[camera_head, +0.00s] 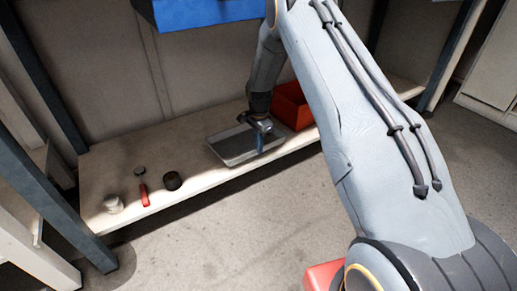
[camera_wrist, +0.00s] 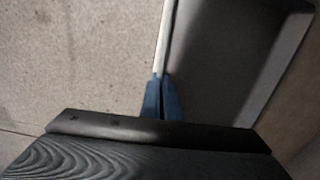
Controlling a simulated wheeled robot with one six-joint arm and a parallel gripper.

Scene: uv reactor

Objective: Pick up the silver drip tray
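The silver drip tray (camera_head: 228,155) is a shallow rectangular tray at the low shelf, in the middle of the head view. My gripper (camera_head: 260,145) reaches down at the tray's right front side, with its blue fingers over the rim. In the wrist view, the tray (camera_wrist: 225,60) fills the right side, and its pale rim runs down between the blue fingertips of my gripper (camera_wrist: 162,92). The fingers are close together, with the rim between them. The tray looks level and empty. I cannot tell whether it rests fully on the shelf.
A red bin (camera_head: 292,108) stands just right of the tray. On the left of the shelf (camera_head: 105,165) are a white jar (camera_head: 113,204), a red-handled tool (camera_head: 143,192) and a dark round container (camera_head: 172,181). A blue box (camera_head: 205,12) is above. Open floor lies in front.

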